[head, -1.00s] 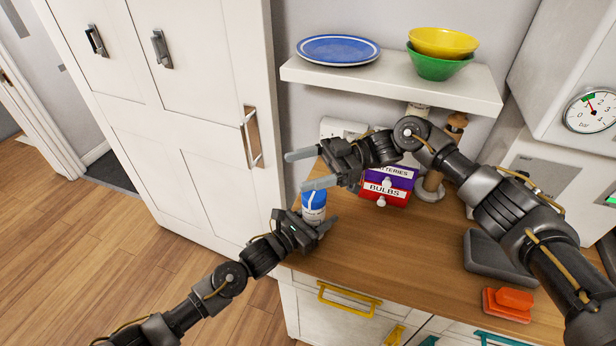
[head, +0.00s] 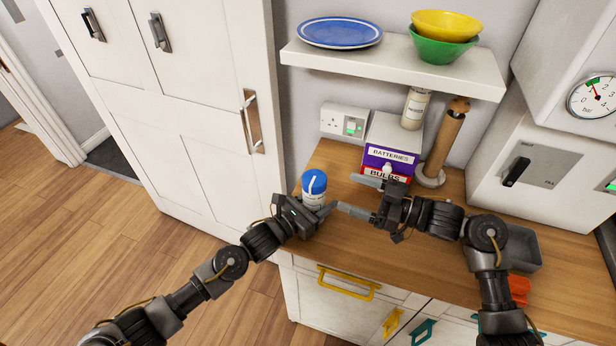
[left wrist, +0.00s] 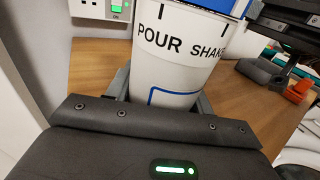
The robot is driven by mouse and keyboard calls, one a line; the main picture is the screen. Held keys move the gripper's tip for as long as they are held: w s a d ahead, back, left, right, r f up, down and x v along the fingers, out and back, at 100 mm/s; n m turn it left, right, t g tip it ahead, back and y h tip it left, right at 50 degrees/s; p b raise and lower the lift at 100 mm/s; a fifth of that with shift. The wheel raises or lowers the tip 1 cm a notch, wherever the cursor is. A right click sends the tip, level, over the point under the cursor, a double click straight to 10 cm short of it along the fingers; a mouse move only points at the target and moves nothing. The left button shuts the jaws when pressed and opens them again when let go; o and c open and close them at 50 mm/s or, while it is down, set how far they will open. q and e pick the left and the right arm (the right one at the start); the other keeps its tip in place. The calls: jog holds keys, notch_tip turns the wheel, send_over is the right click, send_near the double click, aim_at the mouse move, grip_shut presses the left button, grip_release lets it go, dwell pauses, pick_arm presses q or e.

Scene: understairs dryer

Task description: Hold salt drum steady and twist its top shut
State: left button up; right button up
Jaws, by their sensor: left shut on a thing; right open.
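The salt drum (head: 314,200) is white with a blue top (head: 314,182) and stands upright on the wooden counter at its left end. My left gripper (head: 318,212) is shut around the drum's lower body. In the left wrist view the drum (left wrist: 178,60) shows the words POUR and SHAKE, with a blue edge of the top just in view. My right gripper (head: 353,195) is open and empty, to the right of the drum, with its fingers pointing left toward it. The two are apart. The fine position of the top's opening is too small to tell.
Purple BATTERIES (head: 390,158) and red BULBS drawers stand behind my right gripper. A grey tray (head: 523,248) and an orange item (head: 519,289) lie at right. A shelf (head: 400,68) hangs above.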

aim_at(303, 177)
jog(key=x, duration=1.2)
jog(key=shift+a, duration=0.1)
jog(key=c, duration=1)
